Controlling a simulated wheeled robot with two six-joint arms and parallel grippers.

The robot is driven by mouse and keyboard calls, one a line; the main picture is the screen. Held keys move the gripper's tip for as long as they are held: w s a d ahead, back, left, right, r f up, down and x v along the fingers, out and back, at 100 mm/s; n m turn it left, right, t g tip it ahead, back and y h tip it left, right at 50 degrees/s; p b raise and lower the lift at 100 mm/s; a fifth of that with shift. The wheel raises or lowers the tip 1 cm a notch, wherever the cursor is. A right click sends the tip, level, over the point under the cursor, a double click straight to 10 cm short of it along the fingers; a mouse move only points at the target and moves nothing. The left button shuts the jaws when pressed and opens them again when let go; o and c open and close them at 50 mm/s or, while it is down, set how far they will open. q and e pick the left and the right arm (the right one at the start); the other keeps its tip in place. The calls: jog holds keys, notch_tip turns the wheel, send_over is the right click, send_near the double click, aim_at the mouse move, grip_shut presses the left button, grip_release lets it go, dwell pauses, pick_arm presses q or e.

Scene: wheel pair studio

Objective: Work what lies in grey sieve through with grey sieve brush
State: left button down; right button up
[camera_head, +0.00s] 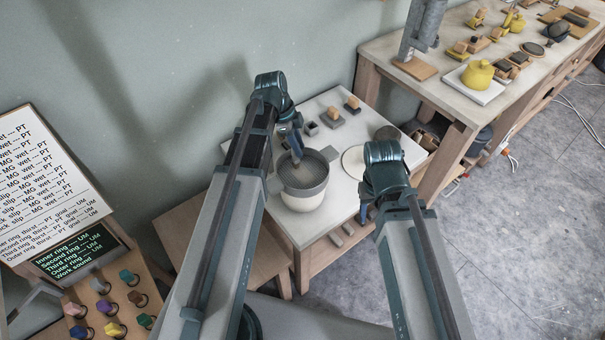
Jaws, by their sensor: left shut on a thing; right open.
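The grey sieve (322,182) rests on top of a cream bowl (303,202) on the small white table. Its mesh is visible, but I cannot make out what lies in it. My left gripper (296,148) points down over the back of the sieve. It is shut on what looks like the sieve brush (297,159), a small brownish piece mostly hidden by the fingers. I cannot tell whether the brush touches the mesh.
A white round plate (352,160) lies right of the sieve, partly behind my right arm. Small blocks with wooden tops (332,117) stand behind. A long bench (440,68) with yellow pots is at the back right. A rack of coloured knobs (104,305) is at the lower left.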

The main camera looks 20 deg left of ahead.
pick_arm(q)
jog(key=shift+s+d, duration=0.85)
jog(key=shift+d, duration=0.2)
jog(key=shift+s+d, duration=1.4)
jog(key=shift+d, duration=0.3)
jog(key=shift+s+d, duration=0.7)
jog(key=shift+d, duration=0.2)
jog(key=shift+a, duration=0.1)
jog(key=w+a, duration=0.3)
jog(key=shift+a, duration=0.2)
